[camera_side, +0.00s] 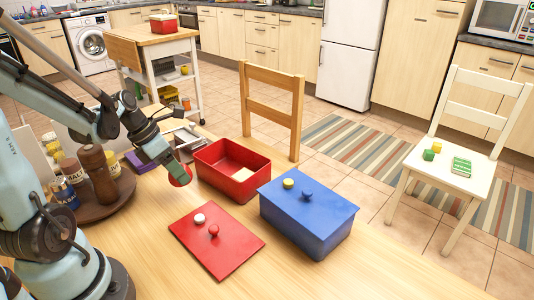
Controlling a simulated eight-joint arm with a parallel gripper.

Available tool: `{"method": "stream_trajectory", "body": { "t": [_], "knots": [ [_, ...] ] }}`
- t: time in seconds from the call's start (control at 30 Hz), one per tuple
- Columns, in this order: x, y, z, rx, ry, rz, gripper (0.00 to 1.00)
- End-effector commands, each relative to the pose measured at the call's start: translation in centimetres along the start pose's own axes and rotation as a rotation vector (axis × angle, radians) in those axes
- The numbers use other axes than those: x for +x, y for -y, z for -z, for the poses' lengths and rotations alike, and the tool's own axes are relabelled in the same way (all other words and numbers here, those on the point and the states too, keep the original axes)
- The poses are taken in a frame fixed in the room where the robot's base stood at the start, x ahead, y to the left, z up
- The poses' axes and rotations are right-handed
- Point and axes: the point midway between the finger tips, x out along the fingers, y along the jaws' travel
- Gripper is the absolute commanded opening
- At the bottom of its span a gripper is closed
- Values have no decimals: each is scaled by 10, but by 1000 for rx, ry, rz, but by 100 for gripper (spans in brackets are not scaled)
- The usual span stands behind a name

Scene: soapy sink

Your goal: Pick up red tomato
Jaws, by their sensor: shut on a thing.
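The red tomato (181,177) is a small round red thing left of the open red box. My gripper (177,168) points down and is shut on the tomato. The tomato is partly hidden by the fingers. I cannot tell whether it touches the table or is held a little above it.
The open red box (232,190) holds a pale block. A blue box (318,232) with its lid on stands to its right. A red lid (236,257) lies in front. A round brown tray (91,213) with bottles and jars is at left. The front right table is clear.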

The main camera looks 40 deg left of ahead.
Motion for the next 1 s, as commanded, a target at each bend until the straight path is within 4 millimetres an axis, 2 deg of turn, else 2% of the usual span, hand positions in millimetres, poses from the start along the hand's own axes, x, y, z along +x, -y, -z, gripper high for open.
{"method": "stream_trajectory", "body": {
  "t": [0.1,0.5,0.73,0.87,1.0],
  "knots": [
    [-6,23,-6,6,-1,1,27],
    [-26,83,-23,5,-1,1,27],
    [-33,105,-30,3,0,1,27],
    [-35,110,-32,15,-3,6,27],
    [-35,111,-34,103,-18,44,27]
  ]
}}
